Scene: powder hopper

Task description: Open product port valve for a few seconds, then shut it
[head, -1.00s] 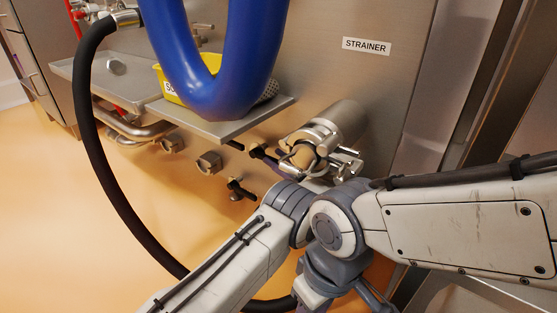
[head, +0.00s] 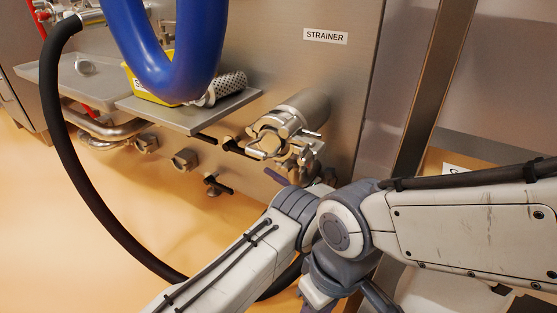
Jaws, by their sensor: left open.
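A small valve with a black handle (head: 217,185) sits low on the steel panel, left of my arm. I see no label naming it as the product port valve. A steel clamped housing (head: 300,110) sticks out below the STRAINER label, with clamps and fittings at its front. My left gripper (head: 290,178) shows only in part: a purple finger piece appears just below the housing, and the grey joint in front hides most of it. It is open, and I see nothing held in it. I cannot tell whether it touches the fittings. My right gripper is not in view.
A steel shelf (head: 190,117) holds a yellow bin (head: 150,82) and a perforated strainer tube (head: 228,86). A thick blue hose (head: 170,85) hangs in front. A black hose (head: 85,190) curves down to the floor. The orange floor at left is clear.

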